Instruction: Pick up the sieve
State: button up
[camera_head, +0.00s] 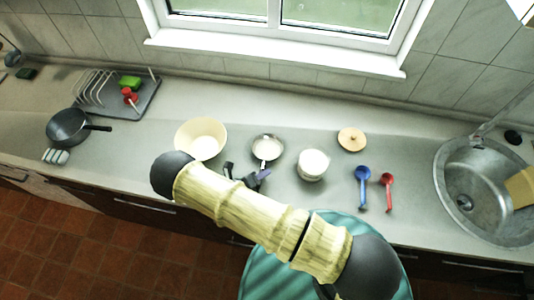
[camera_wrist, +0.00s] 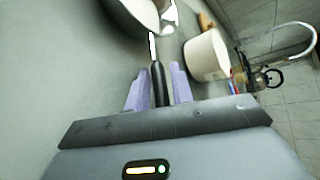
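The sieve (camera_head: 267,148) is a small round metal bowl lying on the counter, its handle pointing toward my gripper. In the wrist view its black handle (camera_wrist: 158,84) runs between the two purple fingers, and the thin metal part leads up to the top edge. My gripper (camera_head: 246,175) is low over the counter at the handle end. Its fingers (camera_wrist: 160,74) are apart on either side of the handle, and I cannot tell whether they touch it. The sieve's bowl is mostly cut off in the wrist view.
A cream bowl (camera_head: 201,139) stands close left of the sieve, and a white pot (camera_head: 312,165) close right. Farther right are a wooden lid (camera_head: 351,139), a blue ladle (camera_head: 362,186), a red spoon (camera_head: 387,190) and the sink (camera_head: 470,190). A dark pan (camera_head: 68,127) and dish rack (camera_head: 115,95) are left.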

jog(key=shift+s, duration=0.1)
jog(key=shift+a, duration=0.1)
jog(key=shift+c, duration=0.4)
grip_shut()
jog(key=shift+s+r, duration=0.1)
notch_tip(320, 180, up, 10)
jog(key=b, duration=0.3)
jog(key=shift+f, duration=0.2)
jog(key=shift+r, duration=0.15)
